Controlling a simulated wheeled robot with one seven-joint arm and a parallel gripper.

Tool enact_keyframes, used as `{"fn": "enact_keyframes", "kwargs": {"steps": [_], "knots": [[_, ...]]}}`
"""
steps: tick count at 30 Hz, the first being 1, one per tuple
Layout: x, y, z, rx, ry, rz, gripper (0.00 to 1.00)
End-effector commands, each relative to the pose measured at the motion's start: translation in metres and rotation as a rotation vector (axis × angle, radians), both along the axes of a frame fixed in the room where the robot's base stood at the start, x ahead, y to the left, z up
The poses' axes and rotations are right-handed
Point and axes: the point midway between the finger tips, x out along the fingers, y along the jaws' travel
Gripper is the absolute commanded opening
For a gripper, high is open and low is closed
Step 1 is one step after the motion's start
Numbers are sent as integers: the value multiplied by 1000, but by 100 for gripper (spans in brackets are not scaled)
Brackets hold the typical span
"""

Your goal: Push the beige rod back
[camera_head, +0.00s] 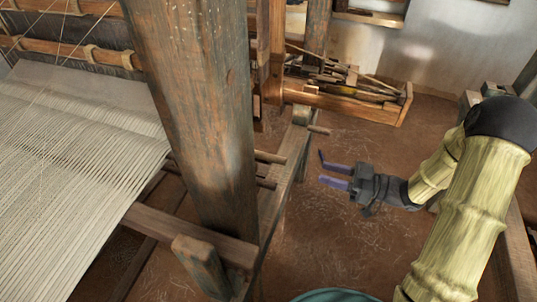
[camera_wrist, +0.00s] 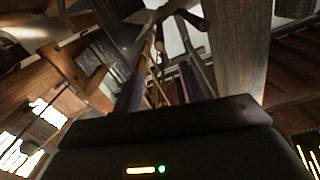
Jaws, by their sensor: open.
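A light brown rod end (camera_head: 319,129) pokes out to the right past the loom's side rail in the head view. Two darker brown rods, an upper one (camera_head: 270,157) and a lower one (camera_head: 266,183), stick out from behind the thick post. I cannot tell for sure which is the beige rod. My gripper (camera_head: 322,167) is open and empty, its two purple fingers pointing left, below and apart from the light rod end. In the wrist view, rod ends (camera_wrist: 198,23) show above the fingers, dim and partly blurred.
The thick weathered post (camera_head: 195,100) stands between the woven cloth (camera_head: 80,150) and the side rail (camera_head: 285,180). A wooden tray (camera_head: 345,103) of tools lies at the back. A teal round rim (camera_head: 335,295) shows at the bottom. Bare floor (camera_head: 345,235) lies around my gripper.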

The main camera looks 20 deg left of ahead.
Motion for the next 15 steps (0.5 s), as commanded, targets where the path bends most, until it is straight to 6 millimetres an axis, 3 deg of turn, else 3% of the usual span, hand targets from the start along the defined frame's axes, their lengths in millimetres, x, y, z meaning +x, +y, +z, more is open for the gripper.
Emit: {"fn": "enact_keyframes", "kwargs": {"steps": [7,15], "knots": [[1,15,1,0,-1,1,41],[4,59,2,-1,0,2,41]]}}
